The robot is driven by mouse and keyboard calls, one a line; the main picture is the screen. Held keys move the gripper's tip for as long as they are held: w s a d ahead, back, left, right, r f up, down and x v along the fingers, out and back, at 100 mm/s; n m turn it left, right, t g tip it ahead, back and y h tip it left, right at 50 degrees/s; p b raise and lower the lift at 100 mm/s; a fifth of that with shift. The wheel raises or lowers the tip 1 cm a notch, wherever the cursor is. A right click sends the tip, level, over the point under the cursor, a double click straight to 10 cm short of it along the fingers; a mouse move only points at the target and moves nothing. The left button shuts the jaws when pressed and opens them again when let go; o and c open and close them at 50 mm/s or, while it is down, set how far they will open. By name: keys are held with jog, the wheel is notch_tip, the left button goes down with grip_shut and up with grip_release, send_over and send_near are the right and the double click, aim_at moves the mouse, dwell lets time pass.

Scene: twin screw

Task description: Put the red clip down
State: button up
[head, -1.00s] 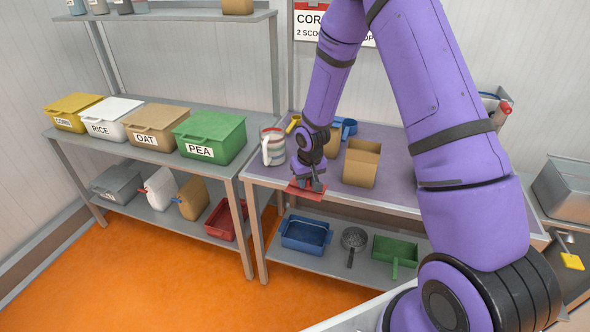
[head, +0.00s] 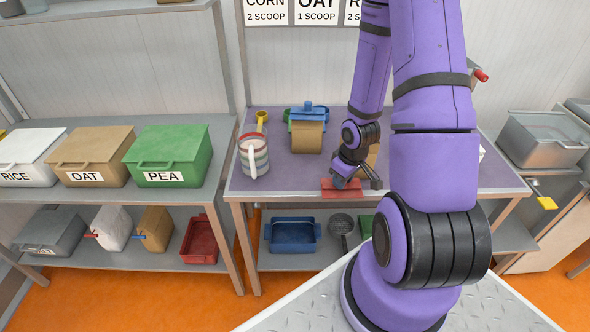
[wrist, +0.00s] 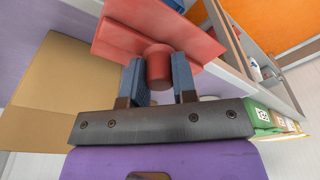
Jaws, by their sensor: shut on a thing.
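The red clip (head: 342,188) is a flat red piece with a round red knob. It shows large in the wrist view (wrist: 125,38), with the knob (wrist: 158,64) between my two blue-grey fingers. My gripper (head: 346,180) is shut on it, at the front edge of the purple-topped table (head: 290,174). In the wrist view my gripper (wrist: 159,78) hides part of the knob. I cannot tell whether the clip touches the tabletop.
A striped mug (head: 254,157) stands left on the table, with a yellow scoop (head: 261,119) behind it. A brown bag (head: 307,136) with a blue clip (head: 308,111) stands at the back. Another brown box (wrist: 62,85) is close beside my gripper. Clear tabletop lies between mug and clip.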

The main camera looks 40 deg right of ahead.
send_over(300, 175)
jog(key=shift+s+f, duration=0.2)
jog(key=shift+f, duration=2.25)
jog(key=shift+f, duration=0.2)
jog(key=o, duration=0.9)
jog(key=shift+r, duration=0.1)
